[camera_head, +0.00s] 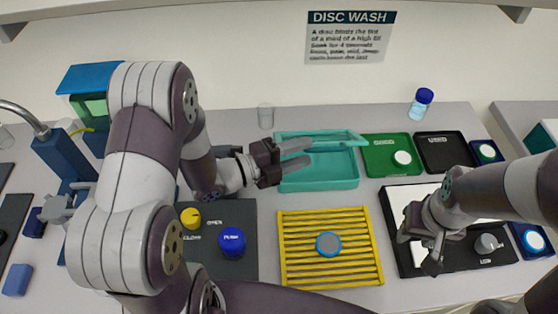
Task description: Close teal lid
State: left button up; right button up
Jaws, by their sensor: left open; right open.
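The teal box (325,178) sits at the middle back of the table. Its teal lid (338,138) stands raised along the back edge, so the box is open. My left gripper (309,152) reaches in from the left, its fingers apart at the lid and the box's left side. It holds nothing; I cannot tell whether a finger touches the lid. My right gripper (420,252) is open and points down over the white-topped black tray (402,195) at the right.
A yellow slatted rack (300,220) with a blue-rimmed grey disc (329,244) lies in front of the box. A green tray (378,155) and a black tray (440,148) stand to its right. A clear cup (265,116) is behind left. A blue button (231,242) is at front left.

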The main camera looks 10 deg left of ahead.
pick_arm(q)
jog(key=b+v, duration=0.1)
jog(key=v, duration=0.5)
jog(key=shift+s+d, duration=0.1)
dwell(0.3)
